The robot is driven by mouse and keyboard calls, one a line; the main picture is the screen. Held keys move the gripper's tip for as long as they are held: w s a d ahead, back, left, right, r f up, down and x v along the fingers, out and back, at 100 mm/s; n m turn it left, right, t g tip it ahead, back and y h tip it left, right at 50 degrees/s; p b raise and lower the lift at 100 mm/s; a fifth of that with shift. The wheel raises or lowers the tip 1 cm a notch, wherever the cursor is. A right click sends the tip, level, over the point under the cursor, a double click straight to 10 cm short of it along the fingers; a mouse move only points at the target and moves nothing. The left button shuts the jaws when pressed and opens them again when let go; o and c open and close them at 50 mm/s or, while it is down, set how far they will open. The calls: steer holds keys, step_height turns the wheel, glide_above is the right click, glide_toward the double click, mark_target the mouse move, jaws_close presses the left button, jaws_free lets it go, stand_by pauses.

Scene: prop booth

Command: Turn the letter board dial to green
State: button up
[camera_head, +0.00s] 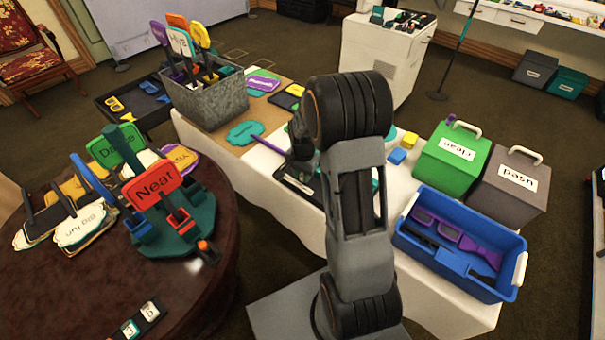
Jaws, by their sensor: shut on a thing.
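A dark board (298,186) with a pale label strip lies on the white-covered table, partly behind my arm; it looks like the letter board. The dark end of my arm with my gripper (303,168) reaches down onto it. My gripper is small and partly hidden here, and is shut on what seems to be the board's dial. The dial itself, its pointer and its colour marks are hidden, so I cannot tell its setting.
A grey bin (208,104) of paddle signs stands at the table's back left. Green (445,170) and grey (497,190) lidded boxes and a blue crate (440,272) are to the right. A round table (100,300) with a sign stand (172,240) is at left.

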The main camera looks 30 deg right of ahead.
steer(key=o, duration=0.9)
steer(key=shift+o, duration=0.2)
steer(key=shift+r, duration=0.1)
step_height(320, 180, up, 14)
steer(key=shift+p, duration=0.3)
steer(key=shift+f, duration=0.2)
